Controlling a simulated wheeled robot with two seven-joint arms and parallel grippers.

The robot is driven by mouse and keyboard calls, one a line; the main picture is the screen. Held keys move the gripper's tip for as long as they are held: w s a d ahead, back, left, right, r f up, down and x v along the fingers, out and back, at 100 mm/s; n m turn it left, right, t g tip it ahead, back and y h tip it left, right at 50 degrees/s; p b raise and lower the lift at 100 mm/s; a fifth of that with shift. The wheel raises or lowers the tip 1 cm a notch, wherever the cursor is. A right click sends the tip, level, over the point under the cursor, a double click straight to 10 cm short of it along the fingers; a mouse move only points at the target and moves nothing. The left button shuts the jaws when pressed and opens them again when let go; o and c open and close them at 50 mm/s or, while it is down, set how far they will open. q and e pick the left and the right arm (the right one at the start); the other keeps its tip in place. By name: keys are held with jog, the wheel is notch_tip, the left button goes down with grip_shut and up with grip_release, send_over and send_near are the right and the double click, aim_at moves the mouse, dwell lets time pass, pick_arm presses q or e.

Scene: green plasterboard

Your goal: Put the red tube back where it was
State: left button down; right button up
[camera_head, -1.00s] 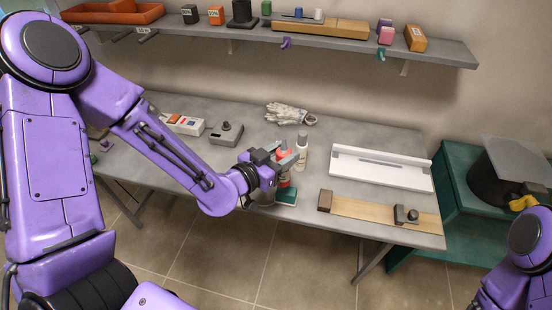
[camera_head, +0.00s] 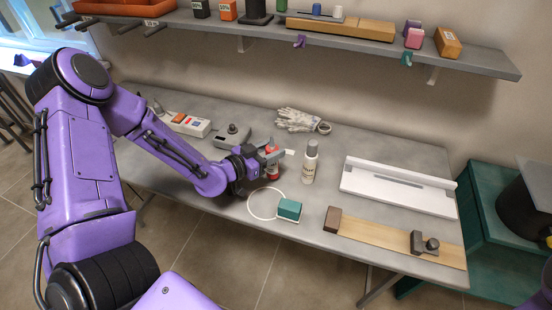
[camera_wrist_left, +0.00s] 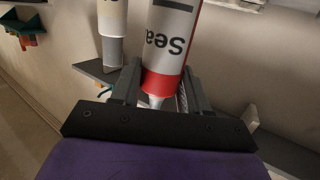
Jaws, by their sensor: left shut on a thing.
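The red tube (camera_head: 272,164) is roughly upright in the head view, low at the table, left of a white bottle (camera_head: 310,163). I cannot tell if it touches the table. My left gripper (camera_head: 270,155) is shut on it. In the left wrist view the red and white tube (camera_wrist_left: 170,50) is between the fingers (camera_wrist_left: 158,92), its lettering upside down and its pale nozzle toward the gripper. A thin white ring (camera_head: 249,207) lies on the table in front, with a teal block (camera_head: 289,209) at its right side. My right gripper is out of view.
A grey device (camera_head: 232,137) stands behind left of the gripper, and gloves (camera_head: 297,119) lie behind. A white tray-like rail (camera_head: 400,190) and a wooden board (camera_head: 385,238) occupy the right side. A loaded shelf (camera_head: 455,60) spans the wall above.

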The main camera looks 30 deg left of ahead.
pick_arm(q)
notch_tip(320, 180, down, 3)
jog(key=shift+r+b, duration=0.1)
jog(key=shift+b, duration=0.4)
jog(key=shift+w, duration=0.25)
jog(key=c, duration=0.6)
grip_release()
jog(key=shift+o, duration=0.2)
jog(key=shift+s+r, duration=0.1)
jog(key=v, duration=1.2)
